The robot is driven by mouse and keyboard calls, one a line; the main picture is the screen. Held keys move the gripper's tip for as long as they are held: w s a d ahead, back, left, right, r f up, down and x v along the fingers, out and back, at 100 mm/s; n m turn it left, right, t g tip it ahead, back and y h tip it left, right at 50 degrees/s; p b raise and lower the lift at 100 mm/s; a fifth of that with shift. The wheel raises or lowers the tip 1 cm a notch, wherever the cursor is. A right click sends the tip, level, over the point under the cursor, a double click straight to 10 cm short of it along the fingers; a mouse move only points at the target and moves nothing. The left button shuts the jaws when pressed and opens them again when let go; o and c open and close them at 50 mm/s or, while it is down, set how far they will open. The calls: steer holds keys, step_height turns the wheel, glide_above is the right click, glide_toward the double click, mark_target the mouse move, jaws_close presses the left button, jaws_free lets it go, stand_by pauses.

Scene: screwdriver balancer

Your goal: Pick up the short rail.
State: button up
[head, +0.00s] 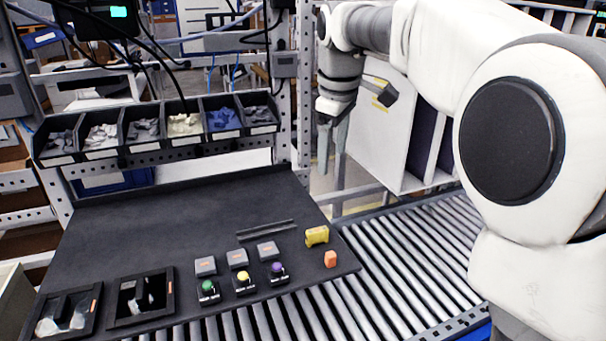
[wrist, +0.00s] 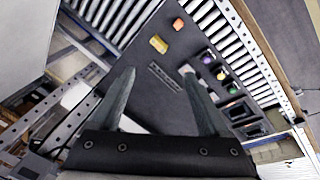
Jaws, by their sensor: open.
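The short rail (head: 266,230) is a thin dark grey strip lying flat on the black work mat (head: 150,215), behind the row of small blocks. It shows as two close parallel lines; I cannot tell whether it is one channel or two pieces. In the wrist view the rail (wrist: 165,76) lies beyond and between my fingertips, well apart from them. My gripper (head: 331,172) is open and empty, pointing down, high above the table's back right side. It also shows in the wrist view (wrist: 159,72), with both fingers spread.
A yellow block (head: 317,235) and an orange block (head: 330,259) sit right of the rail. Grey blocks (head: 238,258) and coloured-knob units (head: 243,283) stand in front of it. Bins (head: 160,130) line the back; a roller conveyor (head: 410,255) runs at the right.

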steer(key=w+a+f+n+g+p, duration=0.1)
steer(key=w+a+f+n+p, duration=0.1)
steer(key=w+a+n+p, duration=0.45)
steer(key=n+g+b, duration=0.2)
steer(key=n+b, duration=0.2)
steer(key=b, duration=0.1)
glide_above(264, 229)
steer(key=f, duration=1.9)
steer(key=shift+w+d, duration=0.2)
steer(key=shift+d, duration=0.15)
steer(key=shift+s+a+f+p, duration=0.15)
steer(key=shift+f+p, duration=0.05)
steer(key=shift+f, duration=1.3)
steer(key=shift+s+a+f+p, duration=0.1)
steer(key=shift+a+f+p, duration=0.1)
steer(key=shift+f, duration=1.25)
jaws_close()
